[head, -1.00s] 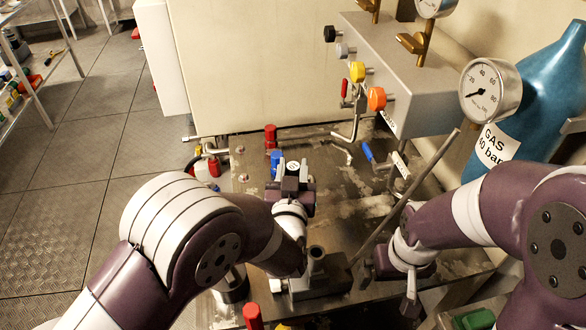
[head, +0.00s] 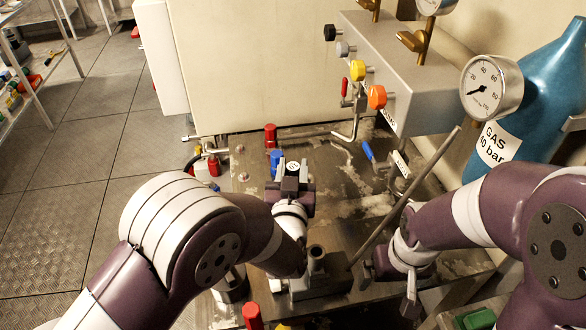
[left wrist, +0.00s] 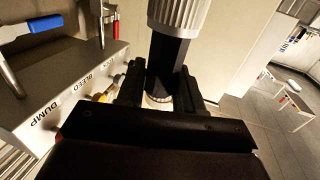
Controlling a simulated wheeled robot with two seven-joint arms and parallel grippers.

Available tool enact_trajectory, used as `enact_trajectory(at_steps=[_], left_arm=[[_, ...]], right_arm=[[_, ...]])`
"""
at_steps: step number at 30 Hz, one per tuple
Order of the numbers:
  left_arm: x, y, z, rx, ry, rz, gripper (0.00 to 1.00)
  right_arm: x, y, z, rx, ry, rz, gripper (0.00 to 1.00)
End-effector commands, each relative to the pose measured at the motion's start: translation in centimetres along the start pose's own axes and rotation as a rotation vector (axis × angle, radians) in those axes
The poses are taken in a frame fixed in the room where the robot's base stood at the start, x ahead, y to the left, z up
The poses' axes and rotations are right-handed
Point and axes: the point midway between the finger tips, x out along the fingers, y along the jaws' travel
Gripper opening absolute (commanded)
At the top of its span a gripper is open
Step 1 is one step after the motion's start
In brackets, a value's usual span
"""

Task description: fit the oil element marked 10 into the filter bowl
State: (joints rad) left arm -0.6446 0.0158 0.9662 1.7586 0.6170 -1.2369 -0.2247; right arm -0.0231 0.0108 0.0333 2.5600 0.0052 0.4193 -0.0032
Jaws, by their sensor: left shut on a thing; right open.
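My left gripper (head: 291,178) is shut on a dark element with a white-marked top (head: 292,166); I cannot read the mark. The left wrist view shows this gripper (left wrist: 160,95) around the element's black stem (left wrist: 168,62), with a pale ribbed body (left wrist: 180,14) beyond it. The gripper is over the metal bench (head: 345,180); what lies under the element is hidden. My right gripper (head: 384,268) is open and low at the bench's right front, partly hidden by its own arm. I cannot tell which part is the filter bowl.
An upright metal tube (head: 316,262) stands on a block near the left forearm. A slanting rod (head: 410,195) rises beside the right arm. Red (head: 270,136) and blue (head: 276,160) parts stand behind the left gripper. A valve panel (head: 420,85) and blue gas bottle (head: 535,95) bound the right.

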Motion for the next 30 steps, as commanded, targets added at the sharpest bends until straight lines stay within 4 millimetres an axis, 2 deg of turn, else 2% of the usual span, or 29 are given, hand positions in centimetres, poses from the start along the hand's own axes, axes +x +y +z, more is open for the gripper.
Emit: enact_trajectory(at_steps=[9,16,30], left_arm=[[0.01,0.0,0.93,0.0,0.0,0.0,0.14],[0.0,0.01,0.2,0.0,0.0,0.0,0.14],[-0.01,0.0,0.29,0.0,0.001,0.0,0.14]], right_arm=[[0.81,0.0,0.1,0.0,0.0,0.0,1.0],[0.24,0.0,0.03,0.0,0.0,0.0,1.0],[0.43,0.0,0.05,0.0,0.0,0.0,1.0]])
